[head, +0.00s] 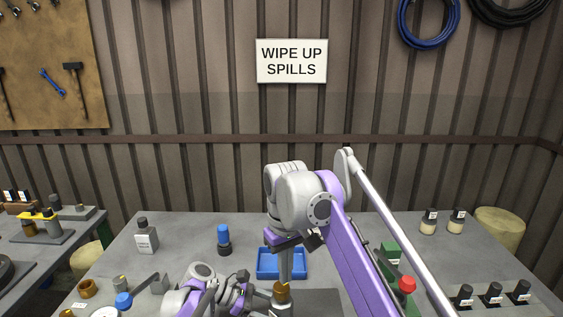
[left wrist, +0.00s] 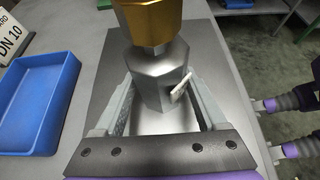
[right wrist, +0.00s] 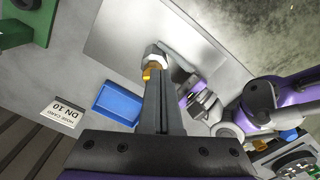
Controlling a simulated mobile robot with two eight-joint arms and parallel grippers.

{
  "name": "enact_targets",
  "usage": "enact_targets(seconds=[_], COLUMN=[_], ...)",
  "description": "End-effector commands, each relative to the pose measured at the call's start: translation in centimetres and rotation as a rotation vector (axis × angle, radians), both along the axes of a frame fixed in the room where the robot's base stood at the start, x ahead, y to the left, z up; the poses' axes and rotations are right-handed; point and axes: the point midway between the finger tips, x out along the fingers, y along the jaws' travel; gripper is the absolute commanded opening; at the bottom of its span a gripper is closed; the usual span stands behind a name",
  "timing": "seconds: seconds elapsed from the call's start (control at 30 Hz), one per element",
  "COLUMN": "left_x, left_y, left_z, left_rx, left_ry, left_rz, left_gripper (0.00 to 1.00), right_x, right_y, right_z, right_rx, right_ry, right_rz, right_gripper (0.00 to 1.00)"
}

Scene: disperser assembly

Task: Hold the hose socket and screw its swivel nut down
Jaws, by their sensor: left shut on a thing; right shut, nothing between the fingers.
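The hose socket, a steel hexagonal body (left wrist: 160,75), stands upright on a grey metal plate, with a small pale tab on its side. The brass swivel nut (left wrist: 150,20) sits on top of it; the nut also shows in the head view (head: 282,293) and the right wrist view (right wrist: 152,73). My left gripper (left wrist: 162,92) is shut on the socket, one finger on each side. My right gripper (right wrist: 158,82) is shut and empty, pointing down just above or beside the nut; whether it touches the nut I cannot tell.
A blue tray (head: 281,262) lies behind the socket, with a DN 10 card (right wrist: 63,115) near it. A green block (head: 390,259) and red knob (head: 407,285) are right, with several small jars.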

Motion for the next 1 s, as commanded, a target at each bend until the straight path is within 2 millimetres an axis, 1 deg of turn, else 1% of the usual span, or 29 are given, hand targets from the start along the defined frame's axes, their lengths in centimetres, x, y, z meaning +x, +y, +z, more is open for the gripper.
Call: enact_targets(seconds=[0.1, 0.23, 0.33, 0.6, 0.7, 0.83, 1.0], left_x=[0.0, 0.0, 0.0, 0.0, 0.0, 0.0, 0.0], left_y=[0.0, 0.0, 0.0, 0.0, 0.0, 0.0, 0.0], left_z=[0.0, 0.0, 0.0, 0.0, 0.0, 0.0, 0.0], left_rx=[0.000, 0.000, 0.000, 0.000, 0.000, 0.000, 0.000], left_ry=[0.000, 0.000, 0.000, 0.001, 0.001, 0.001, 0.001], left_rz=[0.001, 0.001, 0.001, 0.000, 0.000, 0.000, 0.000], left_gripper=[0.00, 0.00, 0.00, 0.00, 0.00, 0.00, 0.00], right_x=[0.8, 0.8, 0.8, 0.8, 0.8, 0.8, 0.7], right_y=[-1.5, -1.5, -1.5, -1.5, -1.5, -1.5, -1.5], right_z=[0.6, 0.2, -0.7, -4.2, -5.2, -6.0, -6.3], right_rx=[-0.001, -0.001, -0.001, -0.001, -0.001, -0.001, -0.001], right_ry=[0.000, 0.001, 0.000, 0.000, 0.000, 0.000, 0.000], right_rz=[-0.003, 0.000, 0.000, 0.000, 0.000, 0.000, 0.000], right_gripper=[0.00, 0.00, 0.00, 0.00, 0.00, 0.00, 0.00])
